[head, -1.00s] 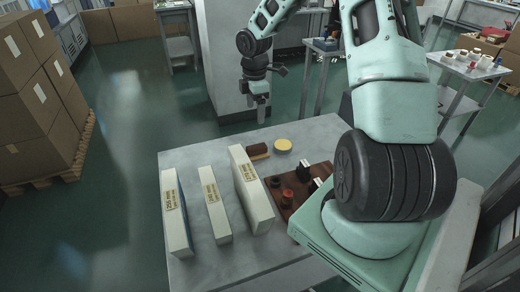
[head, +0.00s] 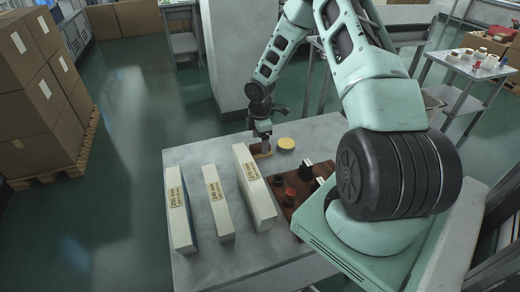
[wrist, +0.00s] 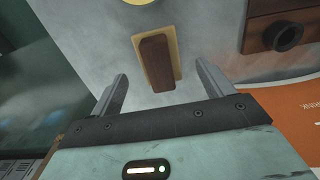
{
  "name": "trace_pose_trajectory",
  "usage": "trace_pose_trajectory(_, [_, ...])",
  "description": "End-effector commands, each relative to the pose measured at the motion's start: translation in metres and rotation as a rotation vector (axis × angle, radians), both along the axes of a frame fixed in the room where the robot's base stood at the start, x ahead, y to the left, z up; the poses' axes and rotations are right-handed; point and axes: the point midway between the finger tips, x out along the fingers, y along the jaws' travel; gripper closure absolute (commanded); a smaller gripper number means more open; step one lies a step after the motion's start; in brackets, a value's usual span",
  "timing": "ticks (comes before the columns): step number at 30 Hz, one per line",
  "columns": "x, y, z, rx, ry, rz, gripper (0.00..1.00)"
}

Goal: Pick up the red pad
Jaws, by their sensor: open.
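A small red round piece (head: 290,193), which looks like the red pad, sits on the dark red-brown rack (head: 283,209) at the table's right side, beside darker knobs. It cannot be made out in the wrist view. My gripper (head: 264,145) is at the table's far edge, away from the red piece. In the wrist view my gripper (wrist: 161,76) is open and empty. A brown block (wrist: 156,62) on a pale yellow base lies just beyond and between its fingers. Part of the rack (wrist: 262,32) with one dark knob shows at upper right.
A yellow disc (head: 285,143) lies beside the block. Three white labelled boxes (head: 255,188) stand left of the rack; the tallest is nearest it. An orange printed face (wrist: 290,112) is close right of my gripper. The table's front left (head: 235,263) is bare.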

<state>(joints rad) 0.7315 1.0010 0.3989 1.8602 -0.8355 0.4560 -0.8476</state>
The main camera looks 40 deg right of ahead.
Motion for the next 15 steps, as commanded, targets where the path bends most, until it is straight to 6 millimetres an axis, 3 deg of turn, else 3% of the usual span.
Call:
trace_pose_trajectory(6, [0.001, 0.000, -0.028, 0.001, 0.002, 0.001, 0.20])
trace_pose_trajectory(15, [0.001, -0.001, -0.034, -0.001, 0.000, 0.000, 0.20])
